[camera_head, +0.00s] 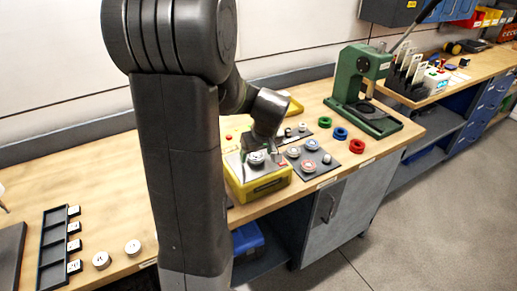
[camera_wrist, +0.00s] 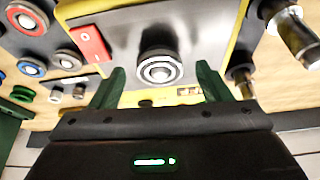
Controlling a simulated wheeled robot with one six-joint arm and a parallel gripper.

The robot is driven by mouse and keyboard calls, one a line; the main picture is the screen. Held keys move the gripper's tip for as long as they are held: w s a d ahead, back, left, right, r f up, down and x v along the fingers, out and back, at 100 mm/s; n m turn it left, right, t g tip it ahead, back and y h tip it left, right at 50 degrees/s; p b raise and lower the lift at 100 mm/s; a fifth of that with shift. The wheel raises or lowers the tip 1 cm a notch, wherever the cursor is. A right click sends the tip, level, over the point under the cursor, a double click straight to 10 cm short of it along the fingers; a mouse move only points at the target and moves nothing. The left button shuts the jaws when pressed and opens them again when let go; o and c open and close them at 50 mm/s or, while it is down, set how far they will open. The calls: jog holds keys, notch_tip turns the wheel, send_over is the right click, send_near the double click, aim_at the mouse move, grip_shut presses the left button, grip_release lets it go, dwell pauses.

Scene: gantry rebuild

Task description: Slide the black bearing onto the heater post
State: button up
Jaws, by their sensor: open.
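The heater is a yellow box (camera_head: 262,186) with a grey metal top, and its grey plate and red switch (camera_wrist: 90,43) show in the wrist view. On the plate stands a dark round piece with light and dark rings (camera_wrist: 158,70), which looks like the black bearing at the heater post. The post itself is mostly hidden, so I cannot tell how far down the bearing sits. My gripper (camera_wrist: 161,80) is open, with one green finger on each side of this piece and a gap on both sides. In the head view my wrist is over the heater.
A dark mat (camera_head: 325,163) with several ringed bearings lies right of the heater. Green, blue and red rings (camera_head: 340,133) lie behind it, near a green press (camera_head: 357,85). A black tray (camera_head: 54,247) and two white discs are at the left front. The table's front edge is close to the heater.

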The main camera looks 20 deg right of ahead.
jog(key=b+v, duration=0.1)
jog(key=v, duration=1.2)
jog(key=shift+s+r, duration=0.2)
jog(key=shift+r, duration=0.1)
jog(key=p+x, duration=0.1)
jog(key=x, duration=1.2)
jog(key=shift+w+f, duration=0.2)
jog(key=shift+f, duration=0.15)
jog(key=shift+r+p, duration=0.45)
jog(key=shift+p, duration=0.05)
